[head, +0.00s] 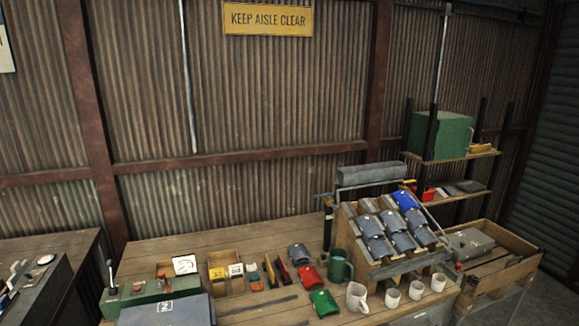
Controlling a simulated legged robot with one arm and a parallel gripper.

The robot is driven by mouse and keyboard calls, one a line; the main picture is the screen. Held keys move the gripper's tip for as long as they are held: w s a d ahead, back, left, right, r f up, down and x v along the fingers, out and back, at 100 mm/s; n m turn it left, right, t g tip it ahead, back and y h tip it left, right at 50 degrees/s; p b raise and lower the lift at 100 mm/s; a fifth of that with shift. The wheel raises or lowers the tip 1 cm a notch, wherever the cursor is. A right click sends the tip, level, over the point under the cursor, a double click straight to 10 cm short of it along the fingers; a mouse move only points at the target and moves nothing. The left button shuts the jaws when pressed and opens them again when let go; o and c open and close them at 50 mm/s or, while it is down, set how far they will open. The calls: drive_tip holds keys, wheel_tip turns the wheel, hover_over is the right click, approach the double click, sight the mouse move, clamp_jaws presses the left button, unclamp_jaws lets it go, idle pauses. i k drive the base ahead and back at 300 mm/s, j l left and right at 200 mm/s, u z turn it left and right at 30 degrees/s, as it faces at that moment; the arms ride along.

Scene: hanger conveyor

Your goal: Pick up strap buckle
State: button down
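I cannot tell for sure which thing is the strap buckle. Several small curved pieces of one kind could be it: a grey one (298,253), a red one (308,277) and a green one (323,302) lie on the wooden bench (220,250). More grey ones (378,246) and a blue one (405,199) rest on a slanted rack (345,232) at the right of the bench. My gripper is not in view.
A green mug (339,267) and several white cups (357,297) stand before the rack. Small boxes (226,272) and a green control box (150,293) are to the left. A wooden crate (520,262) is at the right. A shelf (450,155) stands behind.

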sight(161, 274)
drive_tip(key=u, duration=0.45)
drive_tip(key=i+u, duration=0.15)
drive_tip(key=u, duration=0.7)
drive_tip(key=i+u, duration=0.15)
drive_tip(key=u, duration=0.25)
drive_tip(key=i+l+u, duration=0.35)
drive_tip(key=i+l, duration=0.15)
drive_tip(key=l, duration=0.15)
drive_tip(key=i+l+u, duration=0.2)
drive_tip(key=l, duration=0.15)
drive_tip(key=i+l+u, duration=0.15)
drive_tip(key=l, duration=0.2)
drive_tip(key=i+l+u, duration=0.2)
drive_tip(key=l, duration=0.25)
